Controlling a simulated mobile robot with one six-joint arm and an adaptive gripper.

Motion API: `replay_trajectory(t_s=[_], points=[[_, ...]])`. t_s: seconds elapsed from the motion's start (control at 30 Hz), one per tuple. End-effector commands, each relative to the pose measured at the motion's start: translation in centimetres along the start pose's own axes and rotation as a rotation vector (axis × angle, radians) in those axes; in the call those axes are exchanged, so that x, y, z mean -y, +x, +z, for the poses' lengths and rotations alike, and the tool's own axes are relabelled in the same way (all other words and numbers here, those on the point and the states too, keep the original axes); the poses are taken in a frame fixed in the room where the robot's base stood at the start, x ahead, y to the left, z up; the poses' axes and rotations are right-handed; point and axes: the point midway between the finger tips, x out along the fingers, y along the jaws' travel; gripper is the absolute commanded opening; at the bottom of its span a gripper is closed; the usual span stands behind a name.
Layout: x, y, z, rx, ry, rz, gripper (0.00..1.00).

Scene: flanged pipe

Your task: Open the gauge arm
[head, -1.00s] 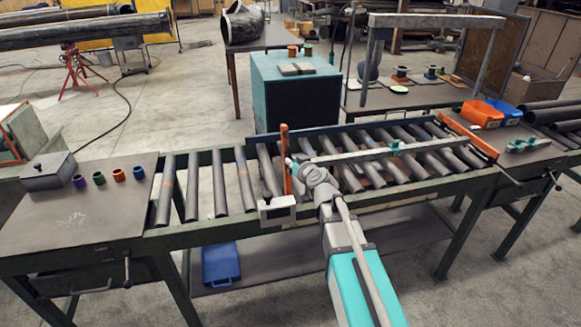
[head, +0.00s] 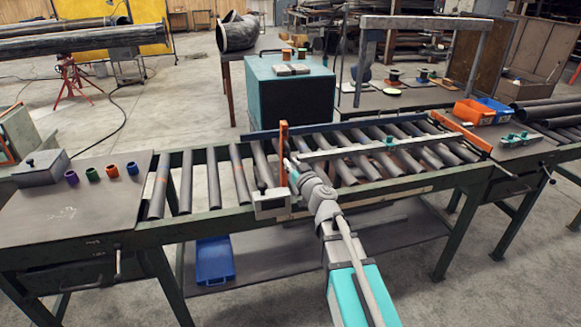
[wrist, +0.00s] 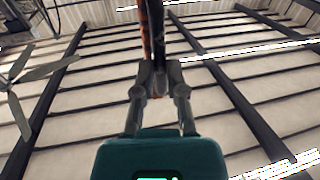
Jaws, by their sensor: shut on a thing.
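The gauge arm appears to be the upright orange bar (head: 283,150) at the near side of the roller conveyor in the head view. A pale block (head: 270,204) sits on the near rail by its foot. My gripper (head: 288,165) is at this bar, partly hidden by my own wrist. In the wrist view, my gripper (wrist: 160,77) has its fingers drawn together at the foot of an orange and dark upright bar (wrist: 152,30). The exact contact is hard to see.
A long grey bar (head: 350,150) with a teal clamp crosses the rollers. An orange end bar (head: 461,132) stands at the right. Small coloured rings (head: 92,174) and a grey box (head: 40,168) sit on the left table. Orange (head: 474,112) and blue bins stand at right.

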Motion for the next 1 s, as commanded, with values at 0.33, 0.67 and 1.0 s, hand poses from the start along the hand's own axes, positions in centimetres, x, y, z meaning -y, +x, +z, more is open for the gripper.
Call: replay_trajectory(t_s=[0.33,0.67,1.0], points=[[0.16,-0.44,0.38,-0.045,-0.011,-0.001,0.00],[0.15,-0.44,0.30,-0.050,-0.011,0.000,0.00],[0.14,-0.43,0.31,-0.049,-0.011,0.001,0.51]])
